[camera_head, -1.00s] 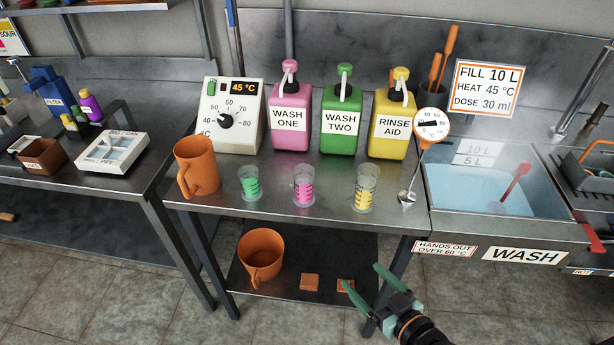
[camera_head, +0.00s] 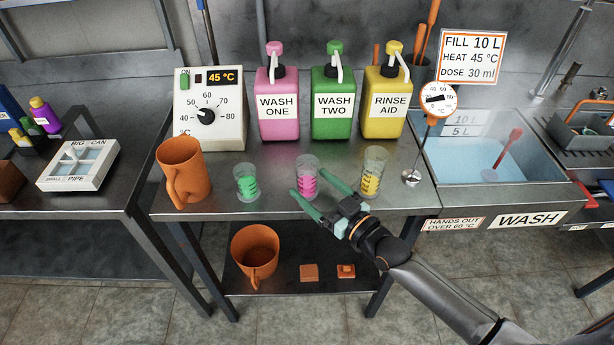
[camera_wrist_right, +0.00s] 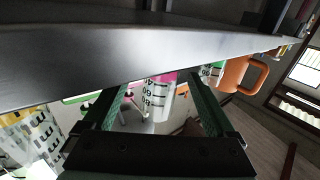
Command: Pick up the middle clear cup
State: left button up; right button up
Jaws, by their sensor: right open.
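The middle clear cup (camera_head: 307,180) holds pink liquid and stands upright near the front of the steel table, between a clear cup with green liquid (camera_head: 246,182) and one with yellow liquid (camera_head: 372,172). My right gripper (camera_head: 306,184) is open and empty, its green fingers pointing at the middle cup from the front right. In the right wrist view the middle cup (camera_wrist_right: 157,98) shows between the two fingers (camera_wrist_right: 163,100). I cannot tell how far the fingertips reach along its sides. My left gripper is not in view.
The yellow cup stands close to my right wrist. An orange jug (camera_head: 182,172) is at the left. Pink (camera_head: 278,105), green (camera_head: 332,105) and yellow (camera_head: 387,105) bottles stand behind the cups. A thermometer (camera_head: 438,98) stands at the right, beside the wash sink (camera_head: 485,160).

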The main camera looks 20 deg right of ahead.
aim_at(299, 171)
jog(key=shift+w+a+r, duration=0.15)
jog(key=shift+w+r, duration=0.05)
jog(key=shift+w, duration=0.15)
jog(key=shift+r+x, duration=0.15)
jog(key=shift+x, duration=1)
jog(key=shift+r+x, duration=0.1)
jog(key=shift+x, duration=1.05)
jog(key=shift+s, duration=0.1)
jog(key=shift+c, duration=0.4)
grip_shut()
jog(key=v, duration=1.7)
jog(key=shift+s, duration=0.35)
